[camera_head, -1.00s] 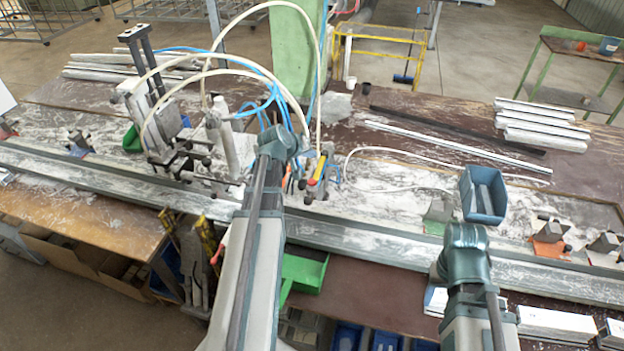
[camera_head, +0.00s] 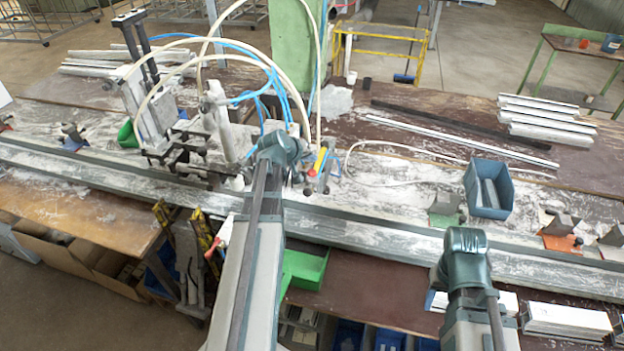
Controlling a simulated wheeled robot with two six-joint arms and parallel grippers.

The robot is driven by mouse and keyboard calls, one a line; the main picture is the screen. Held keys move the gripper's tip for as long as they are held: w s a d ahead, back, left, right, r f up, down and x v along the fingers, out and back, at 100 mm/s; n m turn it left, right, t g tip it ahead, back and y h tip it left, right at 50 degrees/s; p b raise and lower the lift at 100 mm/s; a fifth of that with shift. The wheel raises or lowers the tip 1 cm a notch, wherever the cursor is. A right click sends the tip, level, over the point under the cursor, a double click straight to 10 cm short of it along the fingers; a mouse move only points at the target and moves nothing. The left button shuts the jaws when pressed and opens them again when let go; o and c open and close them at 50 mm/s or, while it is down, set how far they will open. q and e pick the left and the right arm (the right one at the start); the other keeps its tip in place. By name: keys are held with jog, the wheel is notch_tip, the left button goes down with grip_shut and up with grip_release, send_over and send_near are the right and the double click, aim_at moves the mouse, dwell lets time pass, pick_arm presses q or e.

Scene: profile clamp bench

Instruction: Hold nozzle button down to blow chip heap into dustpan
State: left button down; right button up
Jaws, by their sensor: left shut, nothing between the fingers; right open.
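My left gripper (camera_head: 280,150) is over the bench just left of a small tool with red and yellow parts (camera_head: 318,163); its wrist hides the fingers and what is under them. I cannot tell whether that tool is the nozzle, and no button can be made out. My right gripper (camera_head: 465,244) is over the front rail, its fingers hidden behind the wrist. A green tray (camera_head: 305,268), perhaps the dustpan, sits below the rail, partly hidden by my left arm. A whitish heap (camera_head: 337,101), perhaps the chips, lies behind the tool; pale chips also cover much of the bench.
A clamp fixture (camera_head: 150,110) with arching white and blue hoses stands left of my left gripper. A long metal rail (camera_head: 380,236) crosses the front. A blue bin (camera_head: 488,192) stands behind my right gripper. White profiles (camera_head: 545,118) are stacked at the back right.

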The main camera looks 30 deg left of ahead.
aim_at(311, 174)
pick_arm(q)
jog(key=shift+f+b, duration=0.8)
jog(key=shift+f, duration=0.45)
pick_arm(e)
jog(key=shift+f, duration=1.3)
pick_arm(q)
jog(key=shift+f, duration=0.1)
pick_arm(e)
jog(key=shift+f, duration=0.1)
pick_arm(q)
jog(key=shift+f+b, duration=0.3)
jog(key=shift+b, duration=0.05)
pick_arm(e)
jog(key=shift+f, duration=0.25)
pick_arm(q)
jog(key=shift+f+b, duration=0.55)
jog(key=shift+b, duration=0.05)
pick_arm(e)
jog(key=shift+f, duration=0.6)
pick_arm(q)
jog(key=shift+r, duration=0.1)
pick_arm(e)
jog(key=shift+r, duration=0.15)
dwell(2.0)
pick_arm(q)
jog(key=shift+r+p, duration=0.9)
jog(key=shift+p, duration=0.15)
pick_arm(e)
jog(key=shift+r, duration=0.9)
